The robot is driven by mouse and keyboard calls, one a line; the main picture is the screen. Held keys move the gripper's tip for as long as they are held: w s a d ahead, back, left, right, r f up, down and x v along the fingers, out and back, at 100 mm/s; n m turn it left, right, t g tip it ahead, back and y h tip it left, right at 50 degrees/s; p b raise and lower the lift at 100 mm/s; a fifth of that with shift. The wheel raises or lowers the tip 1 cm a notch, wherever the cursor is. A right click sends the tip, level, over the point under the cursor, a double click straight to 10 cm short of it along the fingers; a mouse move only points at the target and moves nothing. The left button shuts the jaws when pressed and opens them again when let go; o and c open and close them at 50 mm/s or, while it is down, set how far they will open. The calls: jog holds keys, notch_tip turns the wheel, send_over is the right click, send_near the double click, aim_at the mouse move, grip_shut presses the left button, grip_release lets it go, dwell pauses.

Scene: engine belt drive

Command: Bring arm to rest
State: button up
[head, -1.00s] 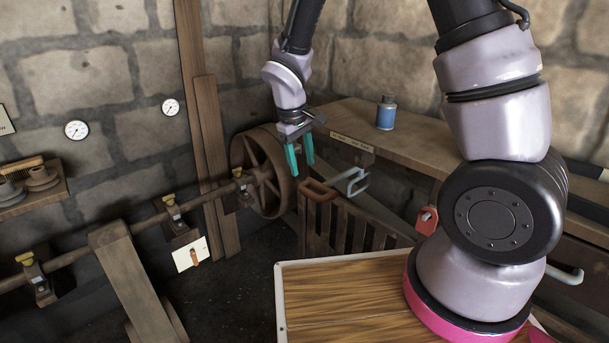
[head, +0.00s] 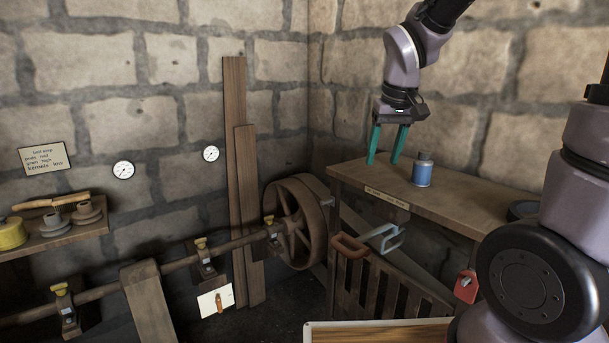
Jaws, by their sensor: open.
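My gripper (head: 387,146) hangs in the upper right of the head view with its two teal fingers pointing down. The fingers are apart and nothing is between them. It is in front of or above the wooden bench, close to the left of a blue can (head: 422,173); I cannot tell the exact gap. My arm bends up and out of the top of the picture, and its lower links fill the right edge.
The bench (head: 460,208) stands at the right. A slatted gate (head: 365,283) with handles is below it. A belt wheel (head: 297,222) on a long shaft (head: 173,263) runs along the left wall. A shelf (head: 90,227) holds small parts. A red tag (head: 466,286) hangs at the right.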

jog(key=s+d+r+m+t+y, duration=0.1)
jog(key=s+d+r+m+t, duration=0.3)
jog(key=s+r, duration=0.7)
jog(key=shift+s+d+m, duration=0.2)
jog(key=shift+d+m, duration=0.6)
jog(key=shift+d, duration=0.6)
